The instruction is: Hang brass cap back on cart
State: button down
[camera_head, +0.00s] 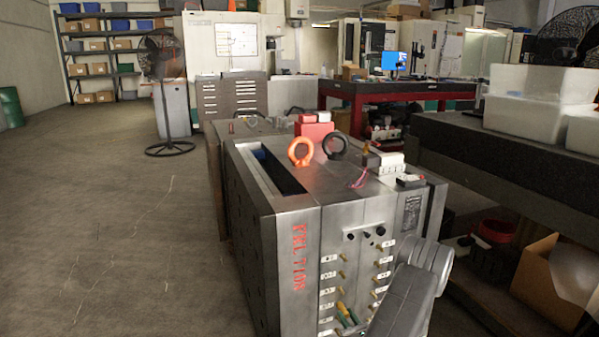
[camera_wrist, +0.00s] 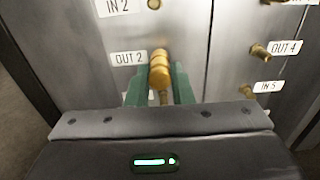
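The brass cap (camera_wrist: 160,68) is a ribbed golden cylinder in the middle of the wrist view, just right of the OUT 2 label (camera_wrist: 128,58). My gripper (camera_wrist: 161,74) has green fingers on both sides of the cap, close against it, and seems shut on it. A thin brass stem (camera_wrist: 163,98) shows below the cap between the fingers. Whether the cap sits on a fitting behind it is hidden. In the head view my gripper (camera_head: 347,314) is low on the front face of the grey metal mould block (camera_head: 295,235), by the left column of fittings.
Labelled brass fittings stick out around, including one by OUT 4 (camera_wrist: 260,50) and one by IN 5 (camera_wrist: 246,91). An orange ring (camera_head: 300,152) and a black ring stand on top of the block.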

jog(key=shift+b+v, duration=0.3)
jog(key=shift+v, duration=2.2)
jog(key=b+v, duration=0.1)
jog(key=v, duration=0.5)
jog(key=shift+r, duration=0.1)
